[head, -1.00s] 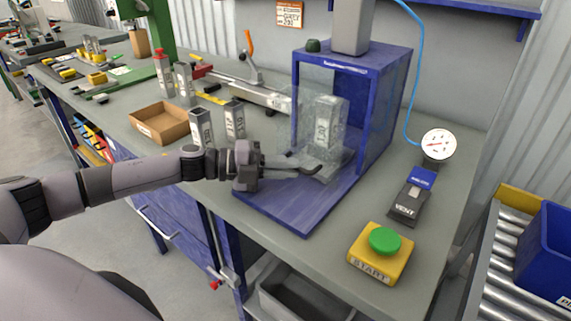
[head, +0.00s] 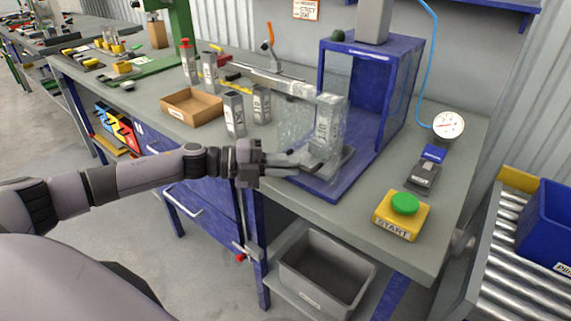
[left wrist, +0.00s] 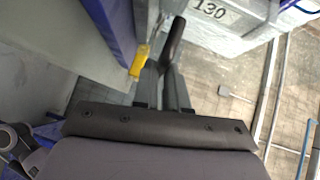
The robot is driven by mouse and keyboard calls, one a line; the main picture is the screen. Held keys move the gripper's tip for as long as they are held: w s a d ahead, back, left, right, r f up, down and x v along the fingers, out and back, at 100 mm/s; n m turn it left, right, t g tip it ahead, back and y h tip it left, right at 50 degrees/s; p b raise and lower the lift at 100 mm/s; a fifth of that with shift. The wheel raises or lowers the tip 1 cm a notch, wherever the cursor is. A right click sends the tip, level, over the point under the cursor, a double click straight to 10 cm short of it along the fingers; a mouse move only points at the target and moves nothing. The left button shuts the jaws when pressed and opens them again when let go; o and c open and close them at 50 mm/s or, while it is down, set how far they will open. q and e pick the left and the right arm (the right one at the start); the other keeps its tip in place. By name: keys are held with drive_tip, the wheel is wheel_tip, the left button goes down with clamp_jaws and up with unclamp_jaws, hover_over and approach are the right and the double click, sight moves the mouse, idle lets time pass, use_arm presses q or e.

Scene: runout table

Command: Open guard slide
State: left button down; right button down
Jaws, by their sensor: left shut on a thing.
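The guard slide (head: 290,122) is a clear panel standing in front of the blue press frame (head: 407,90). A grey block (head: 328,125) with a number label stands at its right end, above the blue base plate (head: 337,190). My left gripper (head: 308,163) comes in from the left, low at the front of the guard, shut on its dark handle. In the left wrist view the fingers (left wrist: 163,80) close on the dark handle (left wrist: 173,42), beside the block labelled 130 (left wrist: 215,15). My right gripper is not in view.
A yellow start box with a green button (head: 404,204), a vent pedal (head: 425,176) and a gauge (head: 448,125) are to the right. A grey bin (head: 325,272) sits below the table edge.

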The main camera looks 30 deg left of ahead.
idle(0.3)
use_arm(q)
drive_tip(key=c, duration=1.2)
unclamp_jaws()
drive_tip(key=shift+o, duration=0.2)
drive_tip(key=b+v, duration=0.1)
drive_tip(key=v, duration=0.6)
drive_tip(key=shift+b, duration=0.35)
drive_tip(key=shift+a, duration=0.1)
